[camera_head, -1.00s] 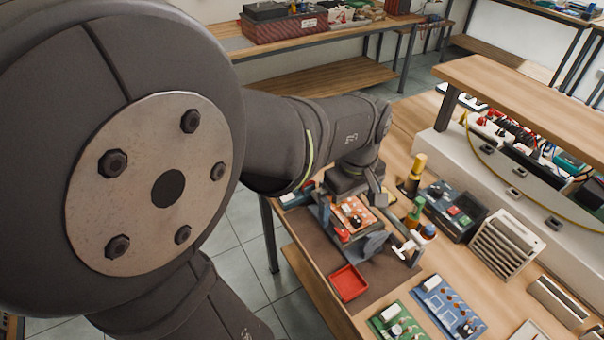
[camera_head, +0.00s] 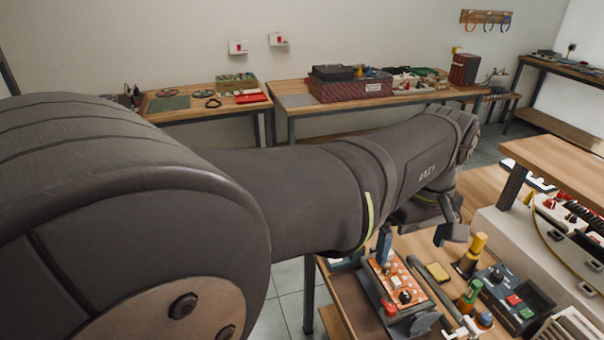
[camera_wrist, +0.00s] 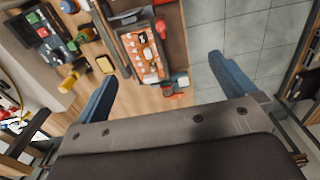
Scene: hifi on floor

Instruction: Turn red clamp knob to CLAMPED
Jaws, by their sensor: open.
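The red clamp knob (camera_head: 389,307) sits at the near-left side of the fixture holding an orange circuit board (camera_head: 399,281). In the wrist view the knob (camera_wrist: 160,28) lies beside the board (camera_wrist: 141,52), toward the top of the picture. I cannot read any CLAMPED marking or tell the knob's exact angle. My gripper (camera_wrist: 162,70) is open and empty, its two blue fingers wide apart. In the head view my gripper (camera_head: 412,240) hangs above the far end of the fixture, apart from the knob. My arm covers part of the bench.
A yellow-topped bottle (camera_head: 471,252), a green bottle (camera_head: 469,294) and a dark control box (camera_head: 510,295) stand right of the fixture. A raised wooden shelf (camera_head: 560,170) is at the right. Tiled floor lies beyond the bench edge.

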